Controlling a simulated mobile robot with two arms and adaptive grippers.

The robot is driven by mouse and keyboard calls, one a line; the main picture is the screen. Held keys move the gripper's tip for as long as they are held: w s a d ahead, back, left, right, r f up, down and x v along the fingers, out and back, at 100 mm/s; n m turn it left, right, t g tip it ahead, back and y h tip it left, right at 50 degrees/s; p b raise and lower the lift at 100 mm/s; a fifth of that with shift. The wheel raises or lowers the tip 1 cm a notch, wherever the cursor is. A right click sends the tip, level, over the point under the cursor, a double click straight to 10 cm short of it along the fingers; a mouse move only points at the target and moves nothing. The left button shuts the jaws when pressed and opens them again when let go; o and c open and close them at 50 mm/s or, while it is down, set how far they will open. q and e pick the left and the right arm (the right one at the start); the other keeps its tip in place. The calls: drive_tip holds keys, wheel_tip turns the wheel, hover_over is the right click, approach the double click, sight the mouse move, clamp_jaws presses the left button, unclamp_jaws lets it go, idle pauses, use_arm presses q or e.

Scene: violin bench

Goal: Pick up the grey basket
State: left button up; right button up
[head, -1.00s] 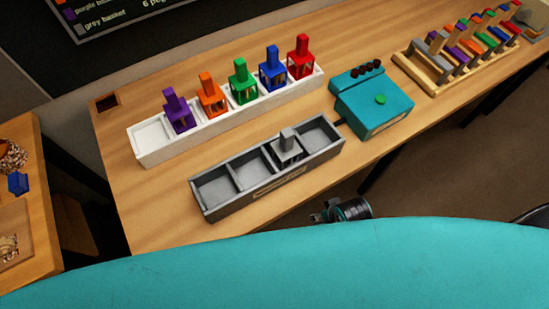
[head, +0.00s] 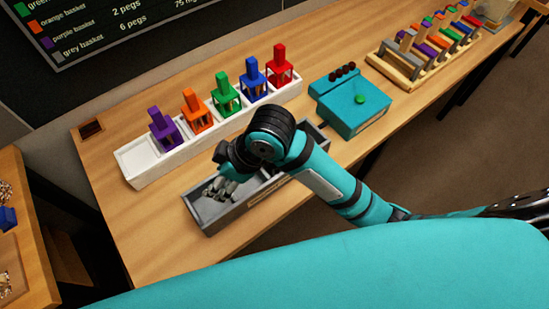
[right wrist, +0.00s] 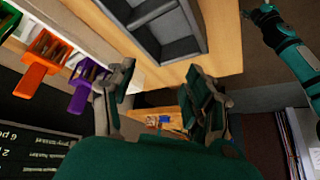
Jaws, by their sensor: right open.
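The grey basket is hidden behind my right arm in the head view, and I cannot make it out in the right wrist view. The long grey tray (head: 210,222) it stood in shows its left end and far right corner. My right gripper (head: 219,188) hangs over the tray's left part. In the right wrist view my right gripper (right wrist: 160,70) has its fingers wide apart with nothing between them. Empty compartments of the grey tray (right wrist: 203,42) show at the top there. My left gripper is not in the head view.
Behind stands a white tray (head: 137,180) with purple (head: 164,134), orange (head: 196,115), green (head: 226,98), blue (head: 254,80) and red (head: 281,68) baskets. A teal box (head: 355,115) and a wooden rack (head: 388,76) stand to the right. Bare bench (head: 150,240) lies front left.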

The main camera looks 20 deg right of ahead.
wheel_tip(320, 180, up, 4)
drive_tip(key=w+a+r+n+g+h, duration=0.1)
drive_tip(key=a+n+h, duration=0.1)
drive_tip(key=n, duration=0.4)
drive_tip(key=w+d+r+n+h, duration=0.3)
drive_tip(key=w+d+r+h, duration=0.2)
drive_tip(key=d+r+h, duration=0.4)
drive_tip(key=shift+y, duration=0.4)
drive_tip(key=p+x, duration=0.1)
drive_tip(key=x, duration=0.5)
drive_tip(key=p+x, duration=0.1)
drive_tip(key=x, duration=0.4)
drive_tip(key=p+x, duration=0.1)
drive_tip(key=x, duration=0.5)
drive_tip(key=shift+s+d+f, duration=0.2)
drive_tip(key=shift+d, duration=0.2)
drive_tip(key=shift+d+f, duration=0.15)
drive_tip(key=shift+f, duration=0.3)
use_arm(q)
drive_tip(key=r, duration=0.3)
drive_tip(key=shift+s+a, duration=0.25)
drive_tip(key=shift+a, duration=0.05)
use_arm(e)
clamp_jaws()
drive_tip(key=shift+w, duration=0.1)
